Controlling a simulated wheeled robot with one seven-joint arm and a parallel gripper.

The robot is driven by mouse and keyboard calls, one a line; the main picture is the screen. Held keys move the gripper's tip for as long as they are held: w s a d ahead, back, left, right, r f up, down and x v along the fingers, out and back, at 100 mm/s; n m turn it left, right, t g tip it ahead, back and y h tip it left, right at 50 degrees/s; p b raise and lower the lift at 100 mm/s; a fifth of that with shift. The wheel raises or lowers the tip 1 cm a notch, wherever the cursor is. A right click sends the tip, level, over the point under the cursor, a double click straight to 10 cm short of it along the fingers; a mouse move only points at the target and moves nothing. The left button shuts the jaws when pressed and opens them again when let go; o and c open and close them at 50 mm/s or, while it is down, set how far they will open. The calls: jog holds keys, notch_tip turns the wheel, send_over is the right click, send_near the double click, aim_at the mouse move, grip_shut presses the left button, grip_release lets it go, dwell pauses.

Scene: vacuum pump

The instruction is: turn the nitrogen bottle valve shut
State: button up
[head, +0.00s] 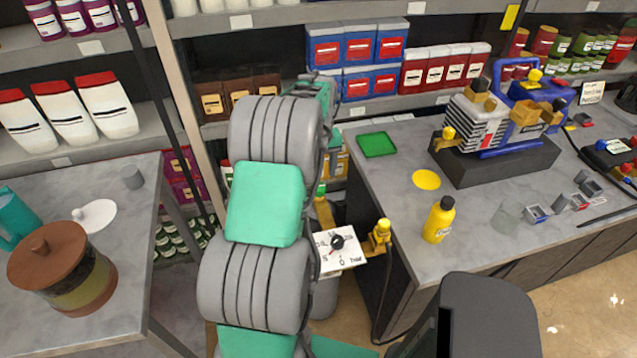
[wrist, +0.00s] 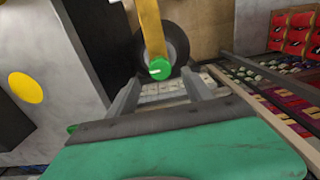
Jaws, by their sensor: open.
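The green round valve knob (wrist: 160,68), with a white mark on its face, sits at the end of a yellow valve body (wrist: 152,28) in the wrist view. A dark round shape lies behind it. My gripper (wrist: 160,82) is open. Its two grey fingers reach toward the knob, one on each side, and the gap between them is empty. I cannot tell whether a finger touches the knob. In the head view, the yellow valve body (head: 324,212) shows partly beside my arm, near a white dial (head: 340,248) and a yellow fitting (head: 380,236). My arm hides my gripper there.
A grey counter (head: 390,195) stands close on the right, with a yellow bottle (head: 438,220) near its edge and a pump (head: 500,115) farther back. Stocked shelves (head: 370,105) stand behind. A second table (head: 140,240) is on the left.

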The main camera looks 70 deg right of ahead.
aim_at(319, 187)
notch_tip(319, 187, down, 6)
jog(key=shift+r+p, duration=0.2)
jog(key=shift+p, duration=0.25)
grip_shut()
